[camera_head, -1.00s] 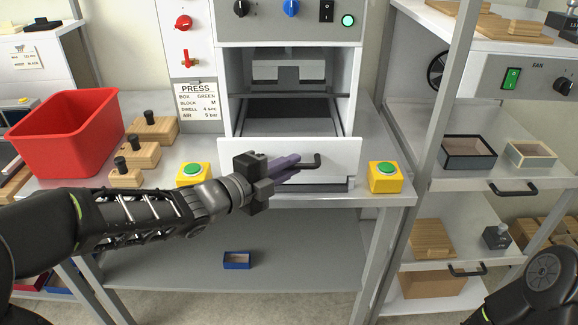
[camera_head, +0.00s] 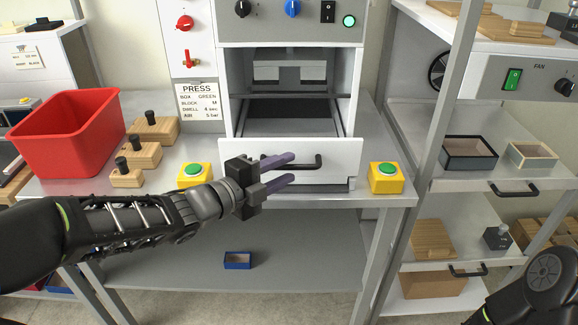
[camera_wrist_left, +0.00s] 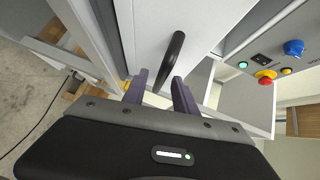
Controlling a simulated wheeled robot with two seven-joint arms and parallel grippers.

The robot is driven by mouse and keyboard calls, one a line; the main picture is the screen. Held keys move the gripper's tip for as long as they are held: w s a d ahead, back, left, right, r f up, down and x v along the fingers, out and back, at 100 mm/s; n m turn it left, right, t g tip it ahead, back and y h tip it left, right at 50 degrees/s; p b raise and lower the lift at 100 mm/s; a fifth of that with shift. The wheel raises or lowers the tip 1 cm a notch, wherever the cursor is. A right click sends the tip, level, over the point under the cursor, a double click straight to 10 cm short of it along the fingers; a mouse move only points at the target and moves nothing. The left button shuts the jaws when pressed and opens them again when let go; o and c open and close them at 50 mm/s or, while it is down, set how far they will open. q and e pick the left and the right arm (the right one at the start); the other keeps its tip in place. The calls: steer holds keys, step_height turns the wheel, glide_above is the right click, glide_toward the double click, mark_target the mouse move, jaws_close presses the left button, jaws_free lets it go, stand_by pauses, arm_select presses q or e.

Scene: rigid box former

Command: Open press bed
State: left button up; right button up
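The press bed (camera_head: 340,158) is a white-fronted drawer below the press opening. It stands out toward me, with its inside showing behind the front panel. Its black bar handle (camera_head: 318,162) also shows in the left wrist view (camera_wrist_left: 174,58). My left gripper (camera_head: 291,168) is open in front of the handle's left part, with its two purple fingers apart. In the left wrist view, the handle runs between and beyond the fingertips (camera_wrist_left: 161,80), and I see no grip on it. My right gripper is out of view; only part of my right arm shows at the lower right.
Yellow boxes with green buttons stand left (camera_head: 194,175) and right (camera_head: 386,178) of the bed. A red bin (camera_head: 70,135) and several wooden blocks (camera_head: 153,130) with black knobs are on the left. A small blue box (camera_head: 238,261) lies on the lower shelf. A shelf rack (camera_head: 445,120) stands right.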

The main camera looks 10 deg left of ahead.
arm_select(q)
steer(key=v, duration=0.4)
steer(key=shift+s+a+r, duration=0.1)
steer(key=shift+s+a, duration=0.05)
steer(key=shift+a, duration=0.05)
steer(key=shift+s+a+p, duration=0.25)
steer(key=shift+s+p, duration=0.05)
steer(key=shift+s, duration=0.25)
